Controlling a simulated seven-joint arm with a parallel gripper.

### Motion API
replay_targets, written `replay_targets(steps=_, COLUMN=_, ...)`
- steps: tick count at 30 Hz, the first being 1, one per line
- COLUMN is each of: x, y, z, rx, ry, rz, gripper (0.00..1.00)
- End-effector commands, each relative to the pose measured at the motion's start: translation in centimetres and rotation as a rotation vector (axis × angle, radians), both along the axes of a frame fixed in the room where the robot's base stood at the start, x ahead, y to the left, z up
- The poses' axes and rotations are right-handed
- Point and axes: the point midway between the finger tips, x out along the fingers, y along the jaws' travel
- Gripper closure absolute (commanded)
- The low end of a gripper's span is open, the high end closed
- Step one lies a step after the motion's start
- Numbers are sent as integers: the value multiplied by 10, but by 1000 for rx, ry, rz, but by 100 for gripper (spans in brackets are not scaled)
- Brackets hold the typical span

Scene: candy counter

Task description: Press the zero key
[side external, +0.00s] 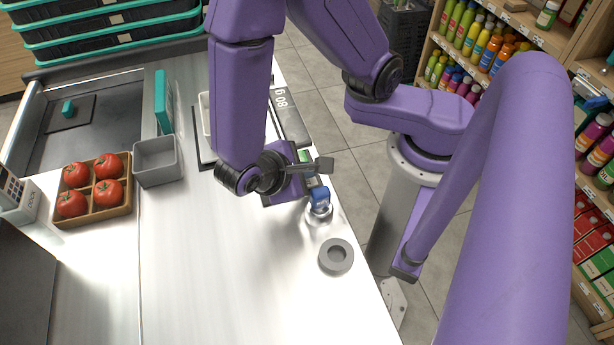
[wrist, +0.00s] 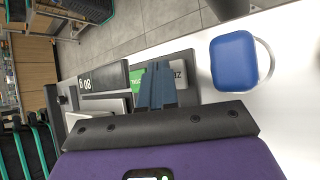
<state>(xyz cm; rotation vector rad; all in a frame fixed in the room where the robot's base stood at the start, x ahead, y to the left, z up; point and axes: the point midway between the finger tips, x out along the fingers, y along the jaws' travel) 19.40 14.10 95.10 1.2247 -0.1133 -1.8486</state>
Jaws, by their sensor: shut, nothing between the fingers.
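A dark scale with a display reading 80 g (side external: 281,98) stands on the counter in the side view, partly behind my arm. In the wrist view the display (wrist: 86,84) is at the left. A green key (wrist: 136,84) and a grey key (wrist: 180,73), with lettering partly covered, lie on either side of my fingers. The grey key's visible letters look like part of "zero". My gripper (wrist: 158,66) is shut and empty, its fingertips over the panel between the two keys. In the side view my gripper (side external: 324,165) hides part of the panel; contact cannot be told.
A blue-topped clear container (side external: 320,198) stands close to the scale; its blue top (wrist: 234,60) is right of the keys in the wrist view. A grey ring (side external: 336,256) lies nearer. A grey bin (side external: 157,162) and tomato tray (side external: 98,214) are left. The front counter is clear.

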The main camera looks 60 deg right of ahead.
Motion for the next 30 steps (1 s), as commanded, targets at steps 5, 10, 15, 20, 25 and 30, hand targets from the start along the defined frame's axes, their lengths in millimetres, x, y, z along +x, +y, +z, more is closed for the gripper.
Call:
replay_targets(steps=5, x=0, y=0, z=-2, rx=0, ry=0, rz=0, gripper=100)
replay_targets(steps=10, x=0, y=0, z=-4, rx=0, ry=0, rz=0, gripper=100)
replay_targets(steps=15, x=0, y=0, z=-5, rx=1, ry=-1, rz=1, gripper=100)
replay_targets(steps=20, x=0, y=0, z=-5, rx=1, ry=-1, rz=1, gripper=100)
replay_targets(steps=25, x=0, y=0, z=-2, rx=2, ry=-1, rz=1, gripper=100)
replay_targets(steps=30, x=0, y=1, z=6, rx=3, ry=-1, rz=1, gripper=100)
